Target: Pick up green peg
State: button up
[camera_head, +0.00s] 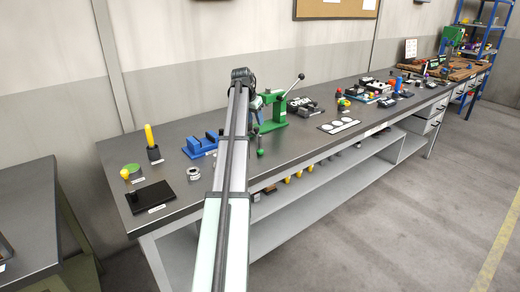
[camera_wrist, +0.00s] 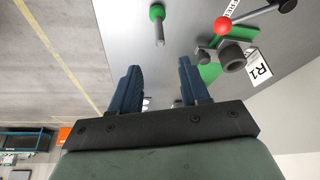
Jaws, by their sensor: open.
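A green-topped peg (camera_head: 260,152) stands near the front edge of the long bench in the head view, just right of my arm. In the wrist view, a green-headed piece with a grey shaft (camera_wrist: 158,24), which looks like this peg, lies ahead of my fingers near the top edge. My gripper (camera_wrist: 157,66) has its two blue fingers spread wide, with nothing held between them. The peg is beyond the fingertips, apart from them. In the head view, my arm hides much of the gripper.
A green press (camera_head: 273,112) with a lever stands behind the peg. In the wrist view, a red-knobbed lever (camera_wrist: 285,6) and a grey cylinder (camera_wrist: 232,56) are at the right. A blue vise (camera_head: 200,146) is left of my arm. The bench front (camera_head: 300,148) is fairly clear.

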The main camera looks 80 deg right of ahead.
aim_at(260, 145)
jog(key=x, duration=1.3)
jog(key=shift+f, duration=0.45)
jog(key=shift+c, duration=0.3)
grip_shut()
